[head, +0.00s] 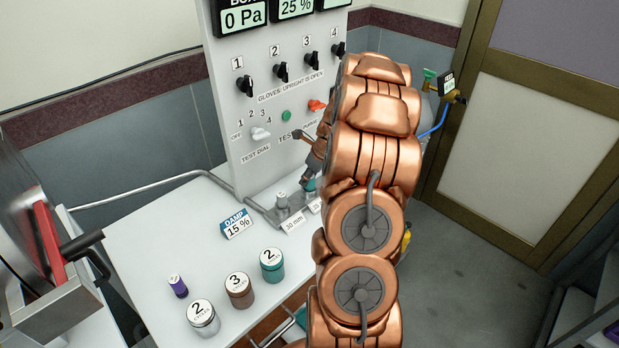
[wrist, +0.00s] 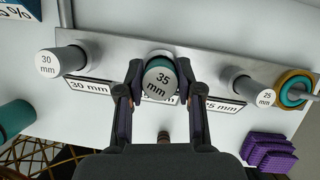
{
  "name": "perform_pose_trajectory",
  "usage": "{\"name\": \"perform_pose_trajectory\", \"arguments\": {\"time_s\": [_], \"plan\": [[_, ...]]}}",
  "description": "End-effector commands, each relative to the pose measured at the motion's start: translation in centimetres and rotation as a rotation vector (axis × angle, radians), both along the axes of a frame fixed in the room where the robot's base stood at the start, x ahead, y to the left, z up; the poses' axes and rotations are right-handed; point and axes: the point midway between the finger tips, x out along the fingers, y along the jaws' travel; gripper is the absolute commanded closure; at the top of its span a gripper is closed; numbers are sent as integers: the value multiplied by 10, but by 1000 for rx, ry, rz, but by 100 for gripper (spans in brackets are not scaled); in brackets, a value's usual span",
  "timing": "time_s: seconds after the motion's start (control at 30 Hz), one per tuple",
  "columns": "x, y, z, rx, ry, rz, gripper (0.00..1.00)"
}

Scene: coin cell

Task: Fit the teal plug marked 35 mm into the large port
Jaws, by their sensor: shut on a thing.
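The plug marked 35 mm (wrist: 158,80) shows its pale round labelled end between my fingers in the wrist view, with teal around its edge. My gripper (wrist: 160,72) is shut on it, one finger on each side. In the head view my gripper (head: 315,158) is low in front of the grey panel, with a bit of teal (head: 310,184) under it. I cannot tell whether the plug is still seated in the metal rack (wrist: 107,56) or just above it. I cannot make out the large port in either view.
Grey plugs marked 30 mm (wrist: 62,61) and 25 mm (wrist: 252,90) stand on either side in the rack. Right of them is a brass and teal ringed part (wrist: 297,82). Several lidded jars, one teal (head: 272,265), stand on the white table (head: 150,225). A DAMP 15 % sign (head: 236,224) stands near the rack.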

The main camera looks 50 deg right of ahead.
Motion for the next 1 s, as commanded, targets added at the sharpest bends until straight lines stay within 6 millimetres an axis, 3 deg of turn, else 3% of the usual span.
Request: {"name": "perform_pose_trajectory", "arguments": {"time_s": [0.13, 0.17, 0.4, 0.77, 1.0], "plan": [[0, 0, -2, 1, 1, 0, 98], [0, 0, -2, 1, 0, 0, 63], [0, 0, -2, 0, 0, 0, 39], [0, 0, 0, -1, 0, 1, 39], [-8, -2, 20, -3, -3, 1, 39]]}}
